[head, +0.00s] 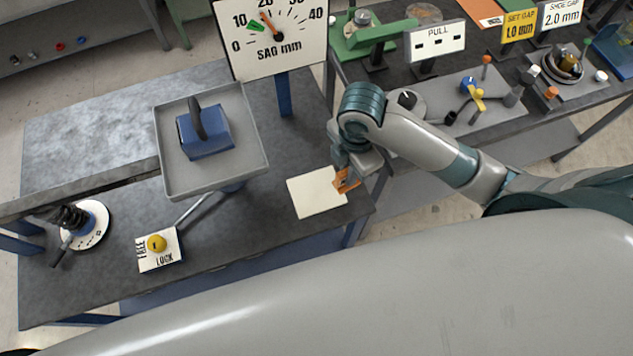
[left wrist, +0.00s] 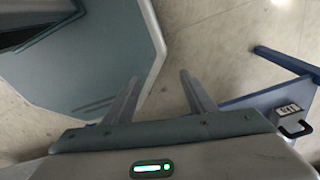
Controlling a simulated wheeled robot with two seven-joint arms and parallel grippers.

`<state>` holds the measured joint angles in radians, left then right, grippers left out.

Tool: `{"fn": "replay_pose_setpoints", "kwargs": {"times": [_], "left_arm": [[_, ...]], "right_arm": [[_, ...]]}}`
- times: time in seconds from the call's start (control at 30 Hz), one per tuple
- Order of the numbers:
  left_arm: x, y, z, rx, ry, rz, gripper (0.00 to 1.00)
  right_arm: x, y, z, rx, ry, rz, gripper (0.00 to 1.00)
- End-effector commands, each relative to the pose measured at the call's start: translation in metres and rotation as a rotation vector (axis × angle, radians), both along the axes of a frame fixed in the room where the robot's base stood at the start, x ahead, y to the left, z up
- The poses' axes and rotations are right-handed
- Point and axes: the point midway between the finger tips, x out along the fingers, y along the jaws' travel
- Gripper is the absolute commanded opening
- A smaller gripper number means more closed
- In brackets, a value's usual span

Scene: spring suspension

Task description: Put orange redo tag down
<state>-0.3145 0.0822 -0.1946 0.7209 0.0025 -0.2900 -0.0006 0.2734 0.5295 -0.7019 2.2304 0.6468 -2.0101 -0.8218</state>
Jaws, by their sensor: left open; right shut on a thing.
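The orange redo tag (head: 346,181) is in my right gripper (head: 343,173), at the right edge of a pale cream square (head: 316,192) on the near workbench. My right gripper is shut on the tag, low over the bench's right end. Whether the tag touches the square or the bench, I cannot tell. My left gripper (left wrist: 158,95) shows in the left wrist view, its two fingers apart with nothing between them, above the floor. It does not show in the head view.
A grey tray (head: 250,160) with a blue weight (head: 205,140) stands on the workbench (head: 95,150). A sag dial (head: 272,35) rises behind. A FREE/LOCK plate (head: 160,260) and a black spring (head: 70,217) are at left. A second bench at right holds several fixtures.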

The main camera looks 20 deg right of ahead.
Motion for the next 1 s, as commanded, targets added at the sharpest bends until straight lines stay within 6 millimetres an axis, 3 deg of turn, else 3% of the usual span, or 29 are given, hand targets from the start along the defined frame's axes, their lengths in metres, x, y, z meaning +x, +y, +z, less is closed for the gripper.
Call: {"fn": "replay_pose_setpoints", "kwargs": {"times": [0.03, 0.33, 1.0], "left_arm": [[-0.005, 0.001, 0.012, 0.001, 0.005, -0.001, 0.51], [-0.022, 0.004, 0.027, 0.004, 0.015, -0.005, 0.51], [-0.025, 0.005, 0.028, 0.003, 0.016, -0.006, 0.51]], "right_arm": [[-0.009, -0.001, 0.007, 0.003, 0.006, 0.031, 0.00], [-0.035, -0.015, 0.005, 0.003, 0.003, 0.171, 0.00], [-0.036, -0.015, 0.001, 0.003, -0.001, 0.199, 0.00]]}}
